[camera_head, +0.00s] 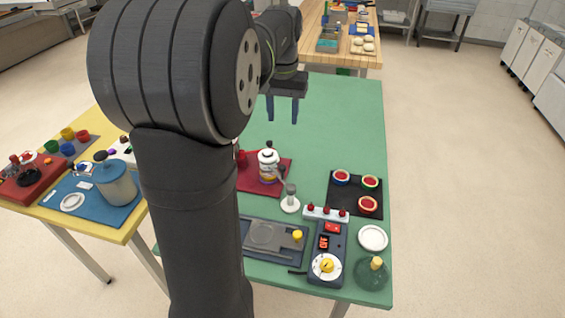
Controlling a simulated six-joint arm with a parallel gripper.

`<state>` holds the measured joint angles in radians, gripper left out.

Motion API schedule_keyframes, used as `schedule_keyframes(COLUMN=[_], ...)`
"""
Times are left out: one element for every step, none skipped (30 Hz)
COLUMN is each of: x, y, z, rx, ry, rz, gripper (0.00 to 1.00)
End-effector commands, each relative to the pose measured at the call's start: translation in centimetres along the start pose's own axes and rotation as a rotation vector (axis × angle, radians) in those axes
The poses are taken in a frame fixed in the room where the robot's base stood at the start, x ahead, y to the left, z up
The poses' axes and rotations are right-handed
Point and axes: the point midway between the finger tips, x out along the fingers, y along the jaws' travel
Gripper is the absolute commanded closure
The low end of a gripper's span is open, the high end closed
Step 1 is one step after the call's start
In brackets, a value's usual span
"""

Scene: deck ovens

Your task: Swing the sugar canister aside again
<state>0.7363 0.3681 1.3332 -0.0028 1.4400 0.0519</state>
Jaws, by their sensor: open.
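My gripper (282,110) is open and empty, its two blue fingers pointing down above the back part of the green table (345,115). A white jar (268,166) with a dark knob and a yellowish band stands upright on a red mat (250,186), nearer the camera than the gripper and apart from it. A larger grey-blue canister (115,184) with a lid stands on a blue mat (103,213) on the yellow table at left. I cannot tell which of the two is the sugar canister. My arm hides part of the red mat.
A black mat (342,206) with several small red-topped cups lies right of the jar. A white-based stand (290,204), a scale-like device (327,262), a grey tray (268,238), a white plate (373,238) and a green dish (372,273) fill the front. The green table's back is clear.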

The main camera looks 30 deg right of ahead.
Motion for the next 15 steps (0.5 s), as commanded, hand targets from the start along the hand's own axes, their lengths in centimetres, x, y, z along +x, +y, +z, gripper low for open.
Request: schedule_keyframes(x=[0.7, 1.1, 1.8, 2.3, 2.9, 3.8, 4.5, 5.1, 6.0, 6.7, 7.4, 8.2, 8.9, 9.6, 10.5], y=[0.0, 0.0, 0.0, 0.0, 0.0, 0.0, 0.0, 0.0, -0.1, -0.1, -0.1, -0.1, -0.1, -0.1, -0.1], z=[0.1, 0.1, 0.1, 0.1, 0.1, 0.1, 0.1, 0.1, 0.1, 0.1, 0.1, 0.1, 0.1, 0.1, 0.1], rx=[0.000, 0.000, -0.001, -0.001, -0.001, -0.002, -0.002, -0.002, -0.002, -0.002, -0.002, -0.003, -0.003, -0.003, -0.003], ry=[-0.004, -0.005, -0.004, -0.006, -0.006, -0.006, -0.005, -0.006, -0.005, -0.007, -0.005, -0.005, -0.005, -0.005, -0.006], rz=[0.000, 0.000, -0.001, -0.001, -0.001, -0.001, -0.002, -0.002, -0.002, -0.002, -0.002, -0.002, -0.003, -0.003, -0.003], gripper=[0.57, 0.57, 0.57, 0.57, 0.57, 0.57, 0.57, 0.57, 0.57, 0.57, 0.57, 0.57, 0.57, 0.57, 0.57])
